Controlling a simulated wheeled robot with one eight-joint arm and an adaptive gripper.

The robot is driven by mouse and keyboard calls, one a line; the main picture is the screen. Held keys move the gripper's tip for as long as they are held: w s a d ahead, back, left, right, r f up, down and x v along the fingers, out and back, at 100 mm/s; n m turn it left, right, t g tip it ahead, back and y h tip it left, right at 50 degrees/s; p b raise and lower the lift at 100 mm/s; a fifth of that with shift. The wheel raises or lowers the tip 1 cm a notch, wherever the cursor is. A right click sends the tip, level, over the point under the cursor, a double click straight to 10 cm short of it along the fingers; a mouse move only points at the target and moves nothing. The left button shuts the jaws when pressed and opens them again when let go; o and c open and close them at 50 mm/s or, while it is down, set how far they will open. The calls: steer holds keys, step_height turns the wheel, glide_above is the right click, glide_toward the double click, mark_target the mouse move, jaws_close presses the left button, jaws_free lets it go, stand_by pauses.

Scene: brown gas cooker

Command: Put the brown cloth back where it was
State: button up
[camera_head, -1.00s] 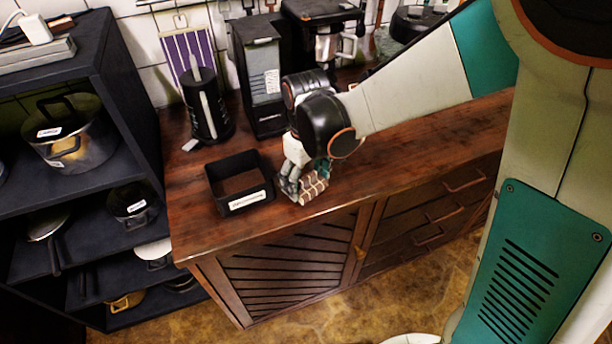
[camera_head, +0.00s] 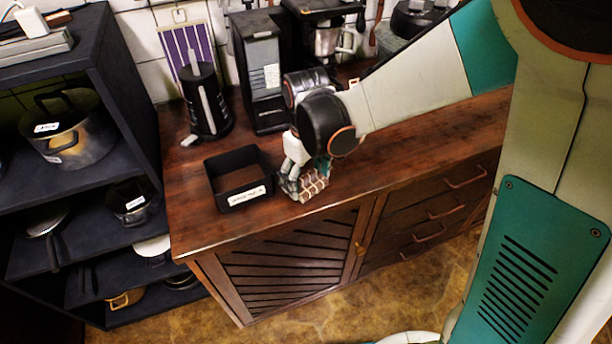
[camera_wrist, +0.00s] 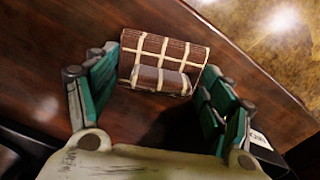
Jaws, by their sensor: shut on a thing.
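The brown cloth (camera_wrist: 165,58) is brown with cream check lines and looks folded or rolled. In the wrist view it lies between my gripper's two green fingers (camera_wrist: 158,88). In the head view the cloth (camera_head: 314,184) is at the counter's front edge, just right of the black box. My gripper (camera_head: 296,183) points down there and is shut on the cloth. I cannot tell whether the cloth touches the counter or is just above it. Part of it is hidden by the fingers.
An open black box (camera_head: 238,178) with a white label stands just left of my gripper. A black kettle (camera_head: 207,102) and a coffee grinder (camera_head: 262,75) stand behind. A dark shelf (camera_head: 128,95) with pots is at the left. The wooden counter (camera_head: 420,140) is clear to the right.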

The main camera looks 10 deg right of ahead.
steer(key=shift+f+b, duration=0.65)
steer(key=shift+f, duration=0.1)
stand_by(0.6)
steer(key=o, duration=1.1)
steer(key=shift+r, duration=0.15)
